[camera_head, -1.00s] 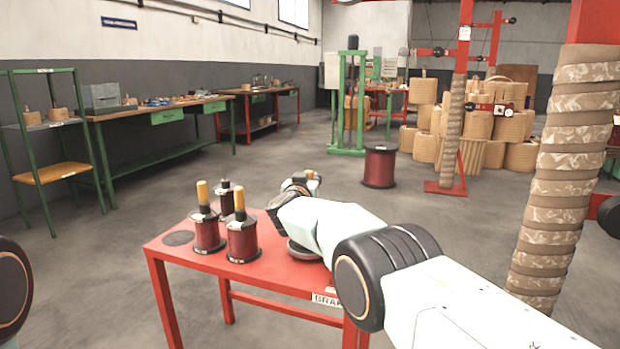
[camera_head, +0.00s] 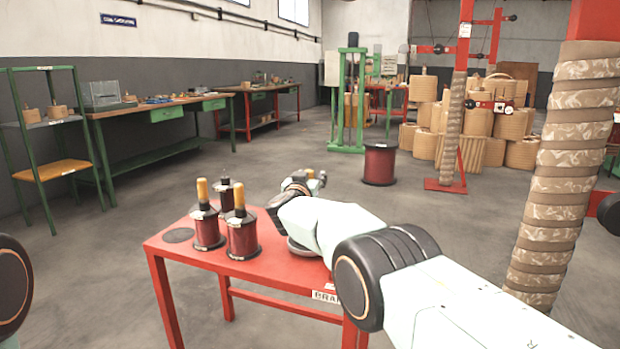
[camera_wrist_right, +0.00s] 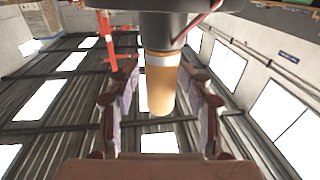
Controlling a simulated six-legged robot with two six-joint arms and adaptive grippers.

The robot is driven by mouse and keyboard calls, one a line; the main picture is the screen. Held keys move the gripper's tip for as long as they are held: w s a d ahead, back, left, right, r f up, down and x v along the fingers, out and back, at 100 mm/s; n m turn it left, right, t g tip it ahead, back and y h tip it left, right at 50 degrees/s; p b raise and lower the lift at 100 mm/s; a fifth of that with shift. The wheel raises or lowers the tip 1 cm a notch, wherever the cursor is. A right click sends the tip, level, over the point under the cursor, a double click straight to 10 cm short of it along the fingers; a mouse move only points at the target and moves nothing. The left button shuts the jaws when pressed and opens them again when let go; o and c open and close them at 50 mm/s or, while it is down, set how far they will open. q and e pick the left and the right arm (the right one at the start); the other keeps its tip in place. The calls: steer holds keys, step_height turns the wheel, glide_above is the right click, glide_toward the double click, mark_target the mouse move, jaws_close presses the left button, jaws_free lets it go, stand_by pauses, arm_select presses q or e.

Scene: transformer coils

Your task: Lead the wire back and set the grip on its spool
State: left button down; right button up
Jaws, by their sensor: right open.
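My right arm reaches over the red table (camera_head: 212,262). My right gripper (camera_head: 314,179) is small and partly hidden by its own wrist. In the right wrist view, its two fingers (camera_wrist_right: 160,84) stand open on either side of an orange grip (camera_wrist_right: 160,88), with gaps on both sides. The grip has a pale band and joins a dark round part (camera_wrist_right: 175,22) at the top, with a thin red wire beside it. Two dark red spools with orange grips, a left one (camera_head: 207,230) and a front one (camera_head: 242,238), stand upright on the table. A third spool (camera_head: 224,198) behind them has a black top. My left gripper is out of view.
A black disc (camera_head: 178,235) lies on the table's left corner. A large red spool (camera_head: 379,164) stands on the floor beyond. A wrapped column (camera_head: 565,180) stands at the right. The floor left of the table is clear.

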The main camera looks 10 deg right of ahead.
steer(key=shift+s+a, duration=0.1)
steer(key=shift+s, duration=0.05)
steer(key=shift+s+a, duration=0.25)
steer(key=shift+s, duration=0.05)
steer(key=shift+s+a, duration=0.2)
steer(key=shift+s, duration=0.45)
steer(key=shift+v, duration=2.55)
